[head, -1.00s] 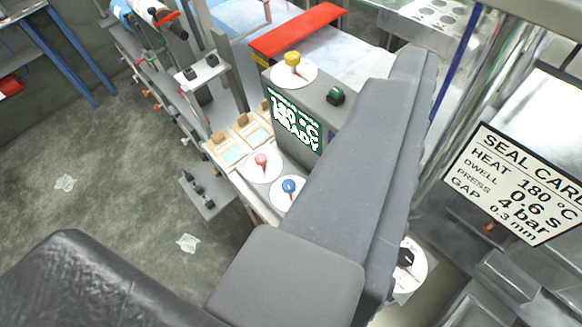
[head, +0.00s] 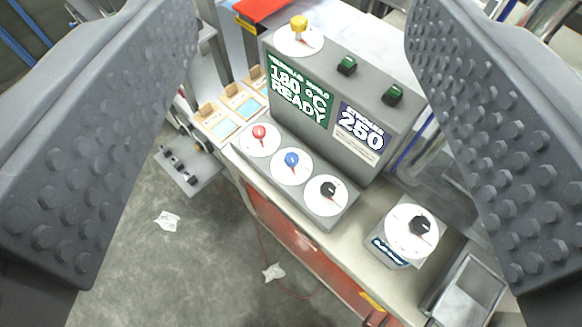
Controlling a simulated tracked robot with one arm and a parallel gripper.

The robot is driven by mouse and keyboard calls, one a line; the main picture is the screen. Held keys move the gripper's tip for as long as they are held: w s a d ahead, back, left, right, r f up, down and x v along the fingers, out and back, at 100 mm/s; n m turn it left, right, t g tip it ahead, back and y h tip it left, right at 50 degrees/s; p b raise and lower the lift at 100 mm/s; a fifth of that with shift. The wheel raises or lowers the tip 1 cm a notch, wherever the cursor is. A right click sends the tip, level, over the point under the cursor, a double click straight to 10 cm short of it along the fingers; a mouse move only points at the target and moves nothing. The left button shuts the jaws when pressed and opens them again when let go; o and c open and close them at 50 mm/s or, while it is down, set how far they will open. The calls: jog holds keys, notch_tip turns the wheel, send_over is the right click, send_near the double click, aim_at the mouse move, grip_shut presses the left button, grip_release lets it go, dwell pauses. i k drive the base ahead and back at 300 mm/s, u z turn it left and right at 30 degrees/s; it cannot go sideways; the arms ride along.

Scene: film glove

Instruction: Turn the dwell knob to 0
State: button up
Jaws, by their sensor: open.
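A grey control box carries a front ledge (head: 240,150) with three dials. They have a red knob (head: 259,131), a blue knob (head: 292,159) and a black knob (head: 328,187), each on a white disc. A yellow knob (head: 298,26) stands on a dial on top of the box. Another black knob (head: 420,225) sits on a separate small box at the right. The dial lettering is too small to read, so I cannot tell which knob is dwell. My gripper (head: 298,45) is wide open and empty, its studded fingers framing the panel at left and right, touching no knob.
A green display (head: 301,90) reads 180 °C READY; a blue one (head: 361,131) reads 250. Two green buttons (head: 347,66) (head: 393,95) sit on top. A metal tray (head: 468,292) is at lower right. Small cards (head: 240,100) stand left of the box. Scraps lie on the floor.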

aim_at(291, 159)
jog(key=z, duration=1.8)
jog(key=k, duration=0.8)
jog(key=u, duration=1.05)
jog(key=i, duration=1)
